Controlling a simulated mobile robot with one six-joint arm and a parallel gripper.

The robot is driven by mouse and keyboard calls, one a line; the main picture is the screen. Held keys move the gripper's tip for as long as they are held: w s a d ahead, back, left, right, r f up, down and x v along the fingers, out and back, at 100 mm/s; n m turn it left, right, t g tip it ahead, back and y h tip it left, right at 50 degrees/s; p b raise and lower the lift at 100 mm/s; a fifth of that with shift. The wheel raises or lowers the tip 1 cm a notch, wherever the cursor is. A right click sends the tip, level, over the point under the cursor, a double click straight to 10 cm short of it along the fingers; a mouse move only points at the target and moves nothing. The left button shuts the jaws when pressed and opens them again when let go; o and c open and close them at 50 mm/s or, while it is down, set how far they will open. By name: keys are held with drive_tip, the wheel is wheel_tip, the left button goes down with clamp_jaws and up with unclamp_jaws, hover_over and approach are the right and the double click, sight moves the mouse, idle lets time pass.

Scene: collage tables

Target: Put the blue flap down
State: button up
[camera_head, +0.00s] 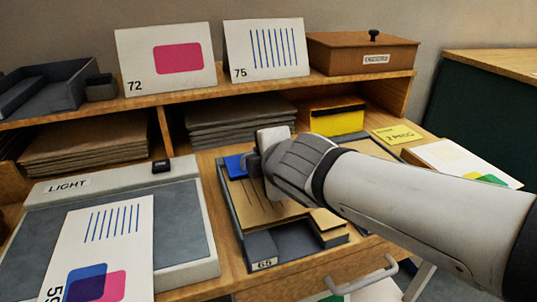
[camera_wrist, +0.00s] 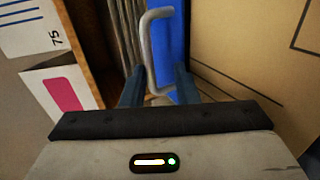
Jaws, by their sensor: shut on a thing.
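The blue flap (camera_head: 236,166) shows in the head view as a small blue patch left of my gripper, at the back of the grey tray labelled 65 (camera_head: 264,264). In the wrist view the flap is a long blue strip (camera_wrist: 172,40) beside a bent grey handle (camera_wrist: 147,40). My gripper (camera_wrist: 158,90) is shut on the flap at this handle, which runs down between the two fingers. In the head view my gripper (camera_head: 258,168) is over the tray and hides much of the flap. A tan board with dark lines (camera_head: 262,205) lies in the tray.
The light box (camera_head: 180,253) with card 59 (camera_head: 110,240) is on the left. A shelf behind holds card 72 (camera_head: 165,60), card 75 (camera_head: 265,50) and a wooden box (camera_head: 360,57). Grey boards (camera_head: 235,120) and a yellow box (camera_head: 337,118) sit below. A yellow note (camera_head: 397,134) is at right.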

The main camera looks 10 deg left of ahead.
drive_tip(key=o, duration=0.3)
drive_tip(key=shift+s+d+f, duration=0.1)
drive_tip(key=shift+f, duration=0.5)
drive_tip(key=shift+r, duration=0.1)
drive_tip(key=shift+s+d+r+p, duration=0.15)
drive_tip(key=shift+s+r+p, duration=0.15)
drive_tip(key=shift+p, duration=0.15)
drive_tip(key=p+v, duration=0.3)
drive_tip(key=v, duration=0.4)
drive_tip(key=shift+r, duration=0.3)
